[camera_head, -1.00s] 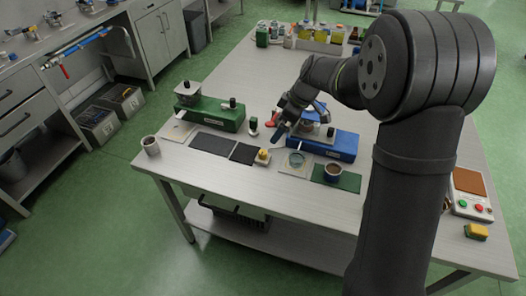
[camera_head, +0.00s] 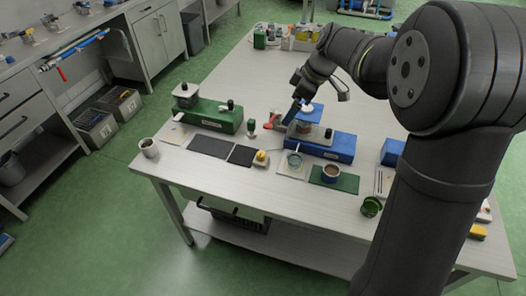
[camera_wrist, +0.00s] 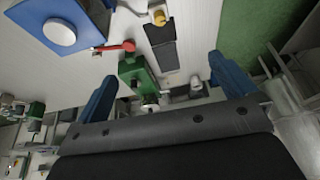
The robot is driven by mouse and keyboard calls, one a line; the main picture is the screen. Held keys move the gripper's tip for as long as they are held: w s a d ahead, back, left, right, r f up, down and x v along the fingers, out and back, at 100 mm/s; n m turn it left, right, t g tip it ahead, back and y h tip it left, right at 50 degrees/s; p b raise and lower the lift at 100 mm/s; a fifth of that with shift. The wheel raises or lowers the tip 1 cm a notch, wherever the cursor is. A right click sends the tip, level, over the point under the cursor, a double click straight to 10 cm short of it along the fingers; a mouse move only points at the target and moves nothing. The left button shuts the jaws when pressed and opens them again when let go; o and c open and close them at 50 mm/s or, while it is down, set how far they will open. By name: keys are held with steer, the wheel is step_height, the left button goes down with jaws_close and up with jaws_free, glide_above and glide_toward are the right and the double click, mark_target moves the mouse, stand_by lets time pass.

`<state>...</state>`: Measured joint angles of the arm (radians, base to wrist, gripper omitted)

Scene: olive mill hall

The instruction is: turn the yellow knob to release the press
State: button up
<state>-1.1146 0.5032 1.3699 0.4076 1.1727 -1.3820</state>
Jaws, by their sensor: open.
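The small yellow knob (camera_head: 261,156) sits on a pale base near the table's front edge, right of the dark mats. It also shows at the top of the wrist view (camera_wrist: 160,17). The blue press (camera_head: 325,146) stands behind and to the right of it, and a green press (camera_head: 205,116) stands to the left. My gripper (camera_head: 291,113) is open and empty, with blue fingers beside the blue press and apart from the yellow knob. Both fingers (camera_wrist: 165,92) show wide apart in the wrist view. Which way the knob is turned is too small to tell.
A red-handled piece (camera_head: 271,122) and a dark-topped green piece (camera_head: 251,127) stand between the presses. A brown-filled cup (camera_head: 332,171) stands on a green mat, and a glass dish (camera_head: 294,160) lies nearby. Another cup (camera_head: 148,147) stands at the left corner. The table's middle back is clear.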

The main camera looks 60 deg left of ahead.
steer(key=shift+w+d+r, duration=0.1)
steer(key=shift+r, duration=0.2)
